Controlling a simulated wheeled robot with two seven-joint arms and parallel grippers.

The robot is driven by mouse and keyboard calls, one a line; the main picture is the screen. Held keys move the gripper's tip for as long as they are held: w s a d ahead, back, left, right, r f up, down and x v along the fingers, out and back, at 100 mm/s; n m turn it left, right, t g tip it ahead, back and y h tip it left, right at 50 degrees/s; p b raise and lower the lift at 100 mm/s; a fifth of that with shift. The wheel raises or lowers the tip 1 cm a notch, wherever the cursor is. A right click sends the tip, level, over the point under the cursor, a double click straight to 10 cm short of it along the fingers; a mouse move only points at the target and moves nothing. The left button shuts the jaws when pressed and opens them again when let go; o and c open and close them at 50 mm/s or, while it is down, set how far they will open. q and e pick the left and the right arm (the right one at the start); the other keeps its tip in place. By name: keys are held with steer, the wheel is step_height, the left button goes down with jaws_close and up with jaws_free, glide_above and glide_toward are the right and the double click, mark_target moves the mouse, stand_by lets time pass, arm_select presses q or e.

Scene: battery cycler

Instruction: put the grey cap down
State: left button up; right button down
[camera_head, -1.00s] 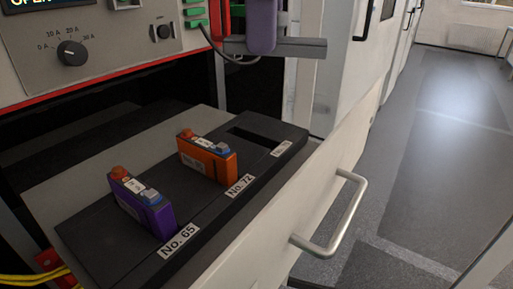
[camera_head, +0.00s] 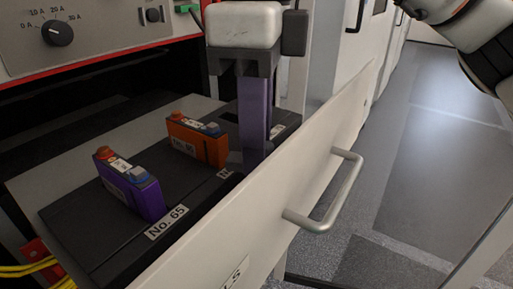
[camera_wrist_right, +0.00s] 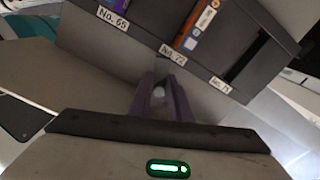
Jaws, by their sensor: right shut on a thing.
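My right gripper (camera_head: 252,160) points down over the open drawer, its purple fingers just right of the orange pack. In the right wrist view its fingers (camera_wrist_right: 161,95) close around a small light grey piece, the grey cap (camera_wrist_right: 158,92). In the head view, the fingers mostly hide the cap. I cannot tell whether it touches the surface below. An orange pack (camera_head: 197,142) stands in the black tray (camera_head: 95,222); a purple pack (camera_head: 130,187) stands at the No. 65 slot. My left gripper is not in view.
The drawer front (camera_head: 325,135) with its handle (camera_head: 330,195) rises close beside my right gripper. The tray's third slot (camera_wrist_right: 245,62) looks empty in the wrist view. A control panel with a dial (camera_head: 57,33) is at upper left. Yellow cables (camera_head: 35,268) lie at lower left.

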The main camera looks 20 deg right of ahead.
steer(key=shift+f, duration=0.4)
steer(key=shift+f+b, duration=0.45)
steer(key=shift+f, duration=0.1)
steer(key=c, duration=1.6)
jaws_free()
steer(key=shift+c, duration=0.2)
steer(key=shift+r, duration=0.1)
steer(key=shift+r+p, duration=0.25)
steer(key=shift+p, duration=0.05)
step_height(320, 180, up, 12)
steer(key=p, duration=0.3)
steer(key=shift+r, duration=0.25)
